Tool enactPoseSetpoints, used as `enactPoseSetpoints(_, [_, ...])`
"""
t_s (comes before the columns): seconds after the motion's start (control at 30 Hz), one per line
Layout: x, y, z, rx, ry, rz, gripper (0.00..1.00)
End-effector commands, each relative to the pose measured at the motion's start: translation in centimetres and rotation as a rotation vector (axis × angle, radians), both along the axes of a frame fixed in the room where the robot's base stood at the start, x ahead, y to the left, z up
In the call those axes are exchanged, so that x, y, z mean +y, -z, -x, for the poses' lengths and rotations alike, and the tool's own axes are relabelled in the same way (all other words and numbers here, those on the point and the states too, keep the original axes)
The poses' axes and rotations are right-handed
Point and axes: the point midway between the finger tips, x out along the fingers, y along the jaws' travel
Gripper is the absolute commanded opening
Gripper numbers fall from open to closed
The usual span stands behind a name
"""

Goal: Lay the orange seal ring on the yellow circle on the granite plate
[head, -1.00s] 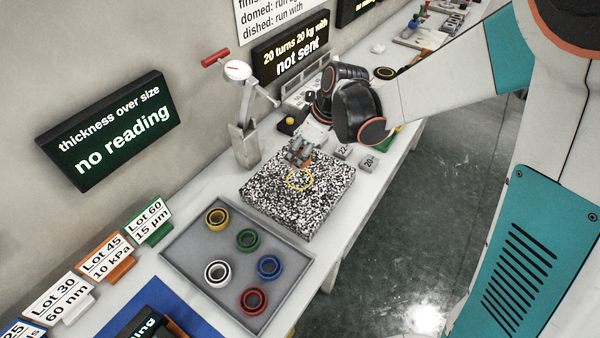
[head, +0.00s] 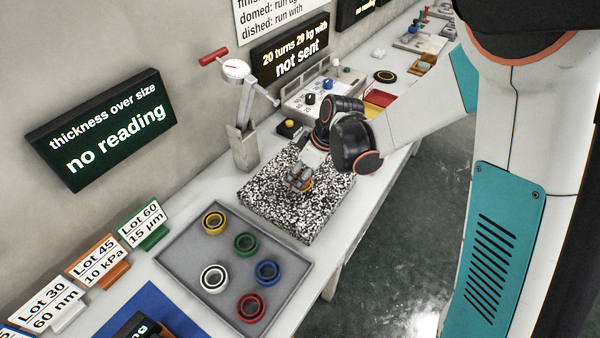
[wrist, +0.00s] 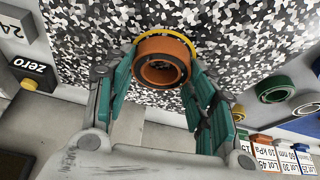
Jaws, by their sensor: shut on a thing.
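The orange seal ring (wrist: 155,46) is between the two fingers of my gripper (wrist: 160,75) in the wrist view, and the gripper is shut on it. The yellow circle (wrist: 183,37) shows as an arc just behind the ring's far side; the ring covers most of it. The speckled black-and-white granite plate (head: 270,200) lies under my gripper (head: 299,185) in the head view. There the fingers hide most of the ring and circle. I cannot tell whether the ring touches the plate.
A grey tray (head: 185,267) with yellow, green, blue, white and red rings stands in front of the plate. A dial gauge on a stand (head: 240,110) is at the plate's back left. Lot signs (head: 97,260) line the wall side.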

Motion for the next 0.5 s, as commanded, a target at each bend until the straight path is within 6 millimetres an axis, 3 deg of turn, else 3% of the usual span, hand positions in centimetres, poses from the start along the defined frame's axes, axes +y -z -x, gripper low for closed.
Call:
enactPoseSetpoints(0.03, [0.00, 0.28, 0.00, 0.000, 0.000, 0.000, 0.26])
enactPoseSetpoints(0.07, [0.00, 0.24, 0.00, 0.000, 0.000, 0.000, 0.55])
enactPoseSetpoints(0.13, [0.01, 0.17, 0.00, 0.000, 0.000, 0.000, 0.70])
enactPoseSetpoints(0.5, [0.00, 0.04, 0.00, 0.000, 0.000, 0.000, 0.70])
